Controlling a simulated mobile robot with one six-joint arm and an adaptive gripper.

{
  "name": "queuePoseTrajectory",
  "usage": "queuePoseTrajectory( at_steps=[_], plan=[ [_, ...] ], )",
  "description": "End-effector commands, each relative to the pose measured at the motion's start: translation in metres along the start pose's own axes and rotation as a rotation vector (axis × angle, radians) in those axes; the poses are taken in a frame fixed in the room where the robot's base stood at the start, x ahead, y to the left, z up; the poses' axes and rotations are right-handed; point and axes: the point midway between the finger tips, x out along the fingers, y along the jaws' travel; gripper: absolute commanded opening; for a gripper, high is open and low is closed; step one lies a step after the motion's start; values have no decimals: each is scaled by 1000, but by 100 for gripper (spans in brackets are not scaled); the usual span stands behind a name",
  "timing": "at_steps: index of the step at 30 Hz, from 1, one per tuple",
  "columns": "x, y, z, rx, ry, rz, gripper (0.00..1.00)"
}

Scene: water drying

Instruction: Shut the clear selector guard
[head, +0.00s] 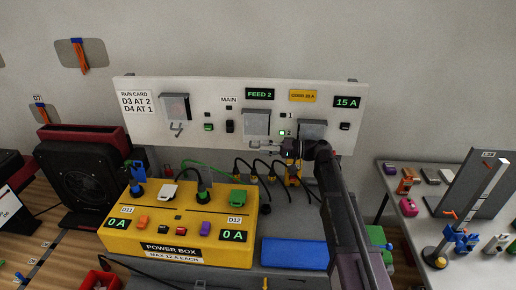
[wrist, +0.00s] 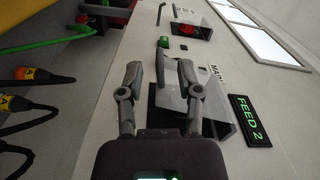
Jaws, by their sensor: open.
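A smoky clear guard (head: 256,122) is on the white panel, below the green FEED 2 sign; I take it for the selector guard. In the wrist view it shows as a see-through box (wrist: 212,118) beside the FEED 2 sign, partly hidden by one finger. I cannot tell how far it is tilted. My gripper (head: 284,146) is in front of the panel, just below and right of this guard, pointing left. Whether a finger touches the guard is unclear.
Another clear cover (head: 175,106) over a red part is at the panel's left, and a grey cover (head: 312,129) is just above my wrist. Below stand the yellow power box (head: 180,245), black cables (head: 263,168) and a blue tray (head: 294,253).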

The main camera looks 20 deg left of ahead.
Motion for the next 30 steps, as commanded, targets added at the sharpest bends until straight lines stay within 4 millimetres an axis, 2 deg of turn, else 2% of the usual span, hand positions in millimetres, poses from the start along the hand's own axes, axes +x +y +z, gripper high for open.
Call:
queuePoseTrajectory(
  at_steps=[9, 15, 21, 30],
  plan=[
    [-51, 0, -1, 0, 1, 0, 46],
    [-75, 0, -1, 0, 0, -1, 46],
    [-86, 0, -1, 0, 0, -1, 46],
    [-87, 0, -1, 0, -1, -1, 46]
  ],
)
